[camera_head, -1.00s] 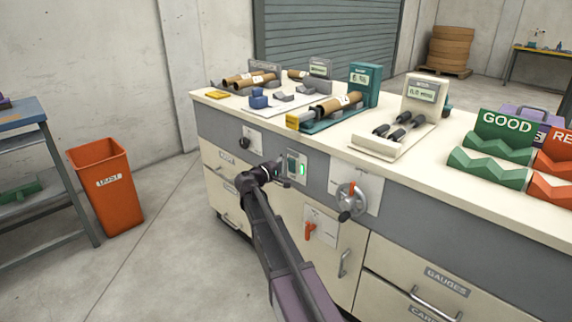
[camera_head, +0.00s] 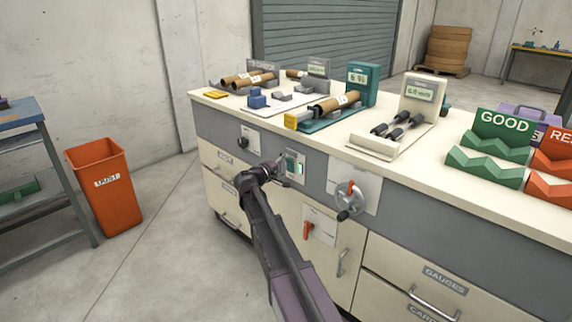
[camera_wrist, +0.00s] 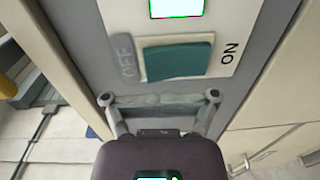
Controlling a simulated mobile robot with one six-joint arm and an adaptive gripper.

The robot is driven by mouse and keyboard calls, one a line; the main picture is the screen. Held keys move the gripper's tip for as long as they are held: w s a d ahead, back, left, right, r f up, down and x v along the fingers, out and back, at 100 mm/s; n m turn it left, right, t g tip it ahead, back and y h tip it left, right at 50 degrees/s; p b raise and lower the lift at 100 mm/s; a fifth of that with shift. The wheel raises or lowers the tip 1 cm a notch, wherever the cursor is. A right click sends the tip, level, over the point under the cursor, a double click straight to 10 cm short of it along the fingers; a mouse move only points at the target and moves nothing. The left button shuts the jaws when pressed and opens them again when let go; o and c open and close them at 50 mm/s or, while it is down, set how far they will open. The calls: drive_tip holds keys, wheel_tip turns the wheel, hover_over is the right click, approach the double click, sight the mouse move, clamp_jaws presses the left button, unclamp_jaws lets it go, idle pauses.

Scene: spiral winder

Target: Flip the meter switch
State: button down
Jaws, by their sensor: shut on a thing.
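The meter switch is a teal rocker (camera_wrist: 178,61) on a pale plate, between the words OFF and ON in the wrist view. A lit window (camera_wrist: 176,8) with a green edge is at the top. In the head view the switch panel (camera_head: 292,164) is on the grey front band of the cabinet, with a green light showing. My gripper (camera_wrist: 160,106) is shut at the near edge of the rocker; its hold on the switch is not clear in the picture. In the head view my gripper (camera_head: 278,174) is just left of and below the panel. Which side of the rocker is pressed cannot be told.
A crank wheel (camera_head: 350,199) and an orange-red lever (camera_head: 308,230) are on the cabinet front to the right. A dark knob (camera_head: 243,142) is to the left. The worktop above carries meters and tubes. An orange bin (camera_head: 108,187) stands on the floor at left.

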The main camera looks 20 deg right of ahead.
drive_tip(key=shift+w+d, duration=0.15)
drive_tip(key=shift+d, duration=0.2)
idle(0.4)
drive_tip(key=shift+a, duration=0.15)
drive_tip(key=f+b+v, duration=0.1)
drive_tip(key=f+v, duration=0.1)
drive_tip(key=v, duration=1.1)
drive_tip(key=shift+s+a+b, duration=0.2)
drive_tip(key=shift+a+b, duration=0.05)
drive_tip(key=shift+b, duration=0.05)
